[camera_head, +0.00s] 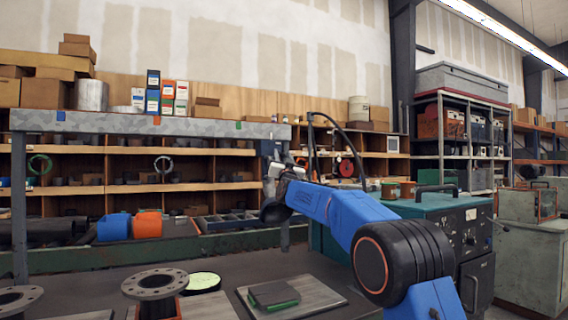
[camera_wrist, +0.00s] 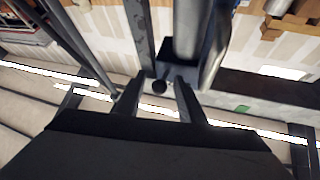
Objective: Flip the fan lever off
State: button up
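In the wrist view, a small dark round knob (camera_wrist: 160,87) shows on a grey fitting, in line with the gap between my fingers. It may be the end of the fan lever; its shaft and setting cannot be made out. My gripper (camera_wrist: 158,92) is open, with one finger on each side of the knob. I cannot tell whether either finger touches it. In the head view, my gripper (camera_head: 272,172) is raised by the right end of the grey overhead beam (camera_head: 150,125), close to a small grey box (camera_head: 269,149). My wrist partly hides this spot.
A black curved hose (camera_head: 335,125) rises behind my arm. Below are a flanged pipe (camera_head: 155,284) and a green-edged block (camera_head: 274,295) on the bench. A teal machine (camera_head: 450,222) stands right.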

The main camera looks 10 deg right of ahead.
jog(key=v, duration=1.7)
jog(key=shift+s, duration=0.15)
jog(key=s+d+f+n+g, duration=0.1)
jog(key=s+d+f+g, duration=0.3)
jog(key=s+f, duration=1)
jog(key=s+d+f+g, duration=0.5)
jog(key=s+f+g, duration=0.4)
jog(key=s, duration=1.6)
jog(key=s+d+f+n+g, duration=0.1)
jog(key=s+d+f+g, duration=0.3)
jog(key=s+f, duration=1.5)
notch_tip(320, 180, down, 2)
jog(key=shift+s+d+f+n+g, duration=0.1)
jog(key=shift+s+d+n+g, duration=0.25)
jog(key=shift+g, duration=0.85)
jog(key=shift+w, duration=0.1)
